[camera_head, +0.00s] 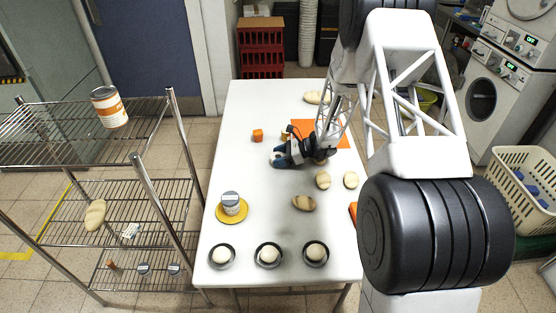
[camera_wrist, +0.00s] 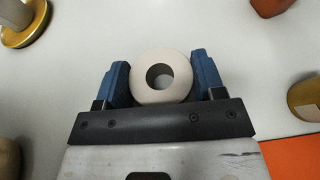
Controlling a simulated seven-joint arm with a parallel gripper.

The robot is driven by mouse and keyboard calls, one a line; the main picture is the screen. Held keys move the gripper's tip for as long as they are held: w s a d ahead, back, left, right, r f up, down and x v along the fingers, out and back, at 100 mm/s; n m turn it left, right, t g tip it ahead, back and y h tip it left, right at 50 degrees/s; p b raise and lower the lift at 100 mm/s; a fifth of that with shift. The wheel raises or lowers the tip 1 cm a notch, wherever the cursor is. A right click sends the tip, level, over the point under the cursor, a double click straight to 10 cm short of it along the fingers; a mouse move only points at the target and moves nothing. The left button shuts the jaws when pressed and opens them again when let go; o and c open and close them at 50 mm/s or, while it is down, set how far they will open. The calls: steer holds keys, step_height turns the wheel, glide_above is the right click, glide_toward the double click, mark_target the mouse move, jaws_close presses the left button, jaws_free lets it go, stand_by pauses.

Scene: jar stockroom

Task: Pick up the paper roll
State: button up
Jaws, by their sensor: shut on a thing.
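The paper roll (camera_wrist: 143,80) is a pale ring with a dark round hole, seen end-on in the wrist view. It sits between the blue fingers of my gripper (camera_wrist: 160,64), which is shut on it, with one finger against each side. In the head view my gripper (camera_head: 280,158) is low over the middle of the white table (camera_head: 250,188). The roll is not clear there, hidden by the gripper. I cannot tell whether the roll touches the table.
An orange mat (camera_head: 334,126) lies behind my gripper. An orange block (camera_head: 258,135) is to its left. Loaf-like items (camera_head: 304,203) lie in front, and a can sits on a yellow plate (camera_head: 232,217). Several bowls (camera_head: 222,264) line the near edge. A wire shelf (camera_head: 80,155) stands left.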

steer(key=shift+r, duration=0.25)
steer(key=shift+r, duration=0.5)
steer(key=shift+s+d+r, duration=0.1)
steer(key=shift+s+r, duration=0.15)
steer(key=shift+r, duration=0.3)
steer(key=shift+s+r, duration=0.2)
steer(key=shift+r, duration=0.35)
steer(key=s+d, duration=0.1)
steer(key=s, duration=0.4)
steer(key=s+r, duration=0.1)
steer(key=s, duration=0.4)
steer(key=s+d, duration=0.1)
steer(key=s, duration=0.4)
steer(key=shift+d+r, duration=0.15)
steer(key=shift+d, duration=0.2)
